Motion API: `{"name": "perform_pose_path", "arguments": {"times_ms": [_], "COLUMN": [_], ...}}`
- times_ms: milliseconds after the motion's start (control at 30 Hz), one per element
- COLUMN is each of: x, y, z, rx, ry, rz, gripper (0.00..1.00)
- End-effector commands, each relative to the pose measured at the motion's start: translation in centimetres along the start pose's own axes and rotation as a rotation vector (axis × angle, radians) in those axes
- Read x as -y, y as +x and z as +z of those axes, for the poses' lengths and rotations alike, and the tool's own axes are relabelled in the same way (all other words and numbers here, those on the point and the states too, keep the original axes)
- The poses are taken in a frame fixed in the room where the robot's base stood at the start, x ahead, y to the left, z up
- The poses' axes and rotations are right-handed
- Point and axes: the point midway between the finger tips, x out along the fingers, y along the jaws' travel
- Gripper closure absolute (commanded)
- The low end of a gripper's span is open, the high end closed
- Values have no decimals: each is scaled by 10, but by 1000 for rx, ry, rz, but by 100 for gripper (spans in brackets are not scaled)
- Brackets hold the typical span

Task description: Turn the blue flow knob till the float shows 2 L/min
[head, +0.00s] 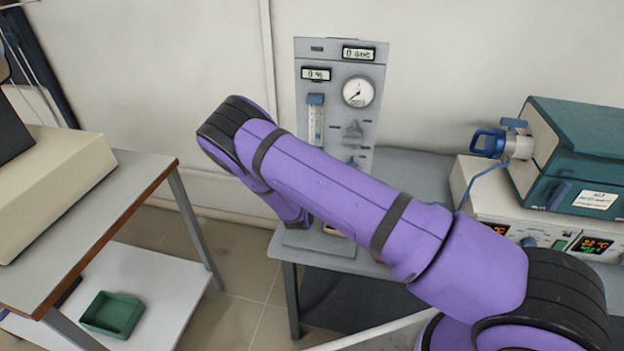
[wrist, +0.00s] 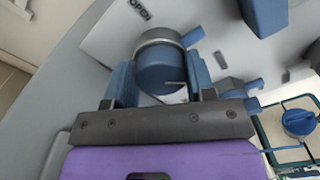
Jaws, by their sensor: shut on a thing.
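In the wrist view a round blue knob (wrist: 163,72) with a grey collar sits between the two blue fingers of my gripper (wrist: 160,78). The fingers are shut on it from either side. An OPEN label is on the panel beyond it. In the head view the grey gas panel (head: 343,62) stands on a bench and carries a clear flow tube (head: 315,122) with a blue cap. The float is too small to read against the scale. My arm crosses in front of the panel's lower part and hides the gripper and the held knob there.
The panel has a round gauge (head: 358,92) and two small displays, their digits unclear. A teal furnace (head: 575,150) with a blue-handled valve (head: 489,143) stands right. A table (head: 130,190) is left, with a green tray (head: 112,314) on its lower shelf.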

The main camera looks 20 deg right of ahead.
Motion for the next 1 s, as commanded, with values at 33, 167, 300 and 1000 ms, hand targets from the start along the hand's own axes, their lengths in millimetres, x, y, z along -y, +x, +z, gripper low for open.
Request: {"name": "perform_pose_path", "arguments": {"times_ms": [33,167,300,1000], "x": [-1,-1,-2,-2], "y": [-1,-1,-1,-1], "z": [1,0,0,0], "rx": [3,2,1,0], "ry": [-33,-111,-173,-237], "rz": [1,1,2,2], "gripper": [74,74,74,48]}}
